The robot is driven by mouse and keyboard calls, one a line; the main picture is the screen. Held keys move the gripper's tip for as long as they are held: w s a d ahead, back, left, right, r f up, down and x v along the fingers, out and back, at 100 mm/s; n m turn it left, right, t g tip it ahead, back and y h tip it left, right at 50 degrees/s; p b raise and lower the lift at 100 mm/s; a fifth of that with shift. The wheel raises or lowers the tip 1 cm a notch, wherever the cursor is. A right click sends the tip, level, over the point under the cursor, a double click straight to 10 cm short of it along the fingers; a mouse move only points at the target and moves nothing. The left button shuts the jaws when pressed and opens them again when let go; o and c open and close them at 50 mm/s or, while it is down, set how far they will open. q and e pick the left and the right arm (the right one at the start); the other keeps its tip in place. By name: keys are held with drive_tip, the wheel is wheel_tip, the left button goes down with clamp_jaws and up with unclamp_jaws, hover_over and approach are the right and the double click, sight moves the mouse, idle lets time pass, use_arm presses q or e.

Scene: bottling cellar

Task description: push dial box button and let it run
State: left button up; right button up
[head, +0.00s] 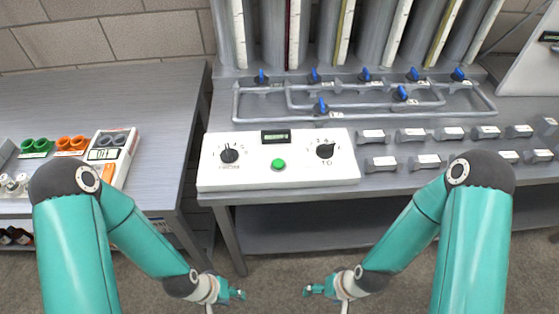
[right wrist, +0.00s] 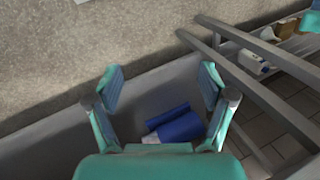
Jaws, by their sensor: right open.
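The white dial box (head: 300,176) stands at the front edge of the bench. Its green button (head: 278,164) sits in the middle of the top, between the black FROM dial (head: 229,153) on the left and the black TO dial (head: 325,150) on the right. A small display (head: 276,136) with green characters is at its back edge. My left gripper (head: 240,294) and my right gripper (head: 309,290) are both low in front of the bench, apart from the box. The right gripper is open and empty in the right wrist view (right wrist: 160,92). The left gripper's jaw opening is too small to tell.
Several grey labelled blocks (head: 412,135) stand to the right. A gap separates the tables.

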clamp_jaws()
idle(0.5)
idle(1.2)
